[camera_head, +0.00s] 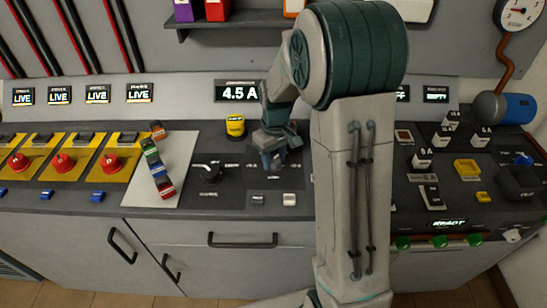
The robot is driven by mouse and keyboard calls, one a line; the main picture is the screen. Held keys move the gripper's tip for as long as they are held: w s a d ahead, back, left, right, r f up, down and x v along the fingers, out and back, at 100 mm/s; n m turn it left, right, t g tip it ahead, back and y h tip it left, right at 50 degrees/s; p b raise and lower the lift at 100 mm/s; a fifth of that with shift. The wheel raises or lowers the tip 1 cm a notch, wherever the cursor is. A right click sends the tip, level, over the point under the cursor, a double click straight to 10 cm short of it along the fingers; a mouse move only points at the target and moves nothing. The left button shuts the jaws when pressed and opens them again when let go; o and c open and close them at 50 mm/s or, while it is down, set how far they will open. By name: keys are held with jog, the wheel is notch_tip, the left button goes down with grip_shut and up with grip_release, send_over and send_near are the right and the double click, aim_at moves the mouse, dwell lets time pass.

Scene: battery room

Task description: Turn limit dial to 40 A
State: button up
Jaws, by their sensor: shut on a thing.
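My gripper (273,163) reaches down to the dark console top (235,188), right of the middle. It is shut on a small knob there, which I take to be the limit dial; the jaws hide it, so its pointer and setting cannot be read. A display (238,92) on the panel behind reads 4.5 A. A black handle-like knob (207,170) stands on the console to the left of my gripper, apart from it. My arm hides part of the console to the right.
A yellow round button (235,127) stands behind and left of my gripper. Small switches (289,199) lie in front. Red knobs (109,162) on yellow plates and a row of coloured blocks (157,165) are at left. A blue cylinder (505,107) is at right.

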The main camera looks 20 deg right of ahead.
aim_at(275, 159)
jog(key=m, duration=0.4)
jog(key=shift+m, duration=2.8)
jog(key=o, duration=1)
jog(key=shift+r, duration=0.1)
notch_tip(275, 159, up, 14)
jog(key=shift+d, duration=0.15)
jog(key=shift+s, duration=0.1)
